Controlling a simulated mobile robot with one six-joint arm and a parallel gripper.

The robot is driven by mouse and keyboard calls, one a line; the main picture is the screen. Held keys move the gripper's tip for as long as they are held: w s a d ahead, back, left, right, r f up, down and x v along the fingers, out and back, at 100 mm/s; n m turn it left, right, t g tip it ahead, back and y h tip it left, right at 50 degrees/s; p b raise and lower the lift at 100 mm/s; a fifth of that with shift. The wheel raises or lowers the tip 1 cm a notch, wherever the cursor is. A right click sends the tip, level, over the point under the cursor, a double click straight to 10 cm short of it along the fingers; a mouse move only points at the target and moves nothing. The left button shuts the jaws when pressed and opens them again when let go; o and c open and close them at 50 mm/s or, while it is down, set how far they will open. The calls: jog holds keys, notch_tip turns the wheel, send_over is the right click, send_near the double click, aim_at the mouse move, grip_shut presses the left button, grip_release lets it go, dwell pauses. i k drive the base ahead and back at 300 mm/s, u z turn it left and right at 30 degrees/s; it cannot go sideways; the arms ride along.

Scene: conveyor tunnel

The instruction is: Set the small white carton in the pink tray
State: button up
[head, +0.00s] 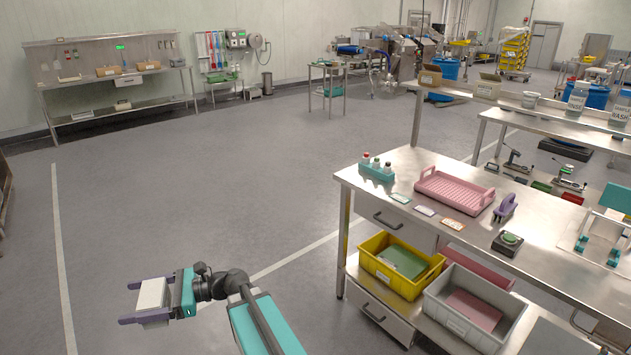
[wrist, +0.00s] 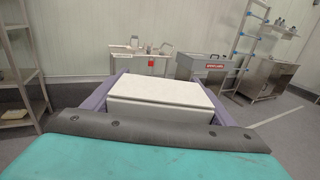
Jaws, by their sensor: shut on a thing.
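The small white carton (head: 153,294) is held between the purple fingers of my gripper (head: 146,301), out over the open floor at the lower left of the head view. The carton also shows in the wrist view (wrist: 165,96), with a finger of my gripper (wrist: 163,88) on each side. The pink tray (head: 453,191) lies on the steel workbench at the right of the head view. It looks empty, with a ridged floor and raised ends. My gripper is well apart from it.
The floor between is clear.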

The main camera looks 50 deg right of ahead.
aim_at(456, 186)
jog(key=z, duration=0.2)
jog(key=i, duration=1.3)
jog(key=z, duration=0.75)
jog(key=i, duration=0.5)
jog(key=z, duration=0.75)
jog(key=i, duration=0.65)
jog(key=z, duration=0.35)
